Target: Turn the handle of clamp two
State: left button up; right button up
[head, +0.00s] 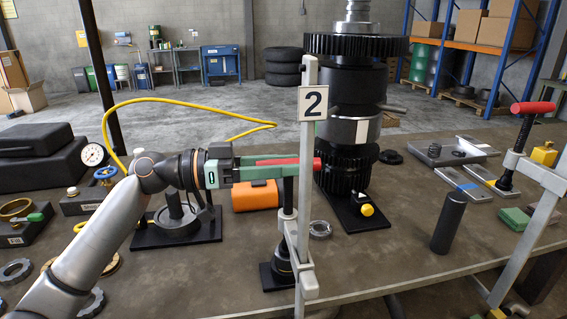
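Clamp two has a tall grey bar (304,215) with a white plate marked "2" (313,103). Its red handle (318,164) lies level, with one end showing to the right of the bar. A dark screw (288,195) runs down from the handle to a black pad (282,262) by the bar. My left gripper (285,166) comes in from the left with its green fingers along the handle, one above and one below. No clear gap shows between fingers and handle. The bar hides part of the handle. My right gripper is not in view.
A tall dark gear stack (349,135) stands just behind the bar. A second clamp with a red handle (533,107) is at the right. A dark cylinder (449,222) stands on the bench (395,245). A yellow cable (180,100) arches above my arm.

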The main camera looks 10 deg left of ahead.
pick_arm(q)
grip_shut()
dwell(0.6)
jog(key=n+t+y+p, duration=0.1)
jog(key=t+p, duration=0.1)
jog(key=n+t+p, duration=0.2)
jog(key=shift+s+r+t+y, duration=0.2)
jog(key=shift+t+y, duration=0.1)
jog(key=shift+y, duration=0.1)
jog(key=n+t+y+p, duration=0.1)
jog(key=n+t+p, duration=0.1)
jog(key=p, duration=0.1)
jog(key=shift+d+t+y, duration=0.15)
jog(key=shift+t+y, duration=0.15)
jog(key=shift+y, duration=0.1)
jog(key=shift+s+f+n+t+y, duration=0.1)
jog(key=shift+f+n+t+y, duration=0.05)
jog(key=shift+n+t+y, duration=0.75)
jog(key=shift+d+f+n+t+y, duration=0.1)
jog(key=shift+n+t+y, duration=1)
jog(key=shift+y, duration=0.6)
jog(key=shift+d+n+t+y, duration=0.1)
jog(key=shift+n+t+y, duration=0.7)
jog(key=shift+n+y, duration=0.75)
jog(key=shift+y, duration=0.55)
grip_release()
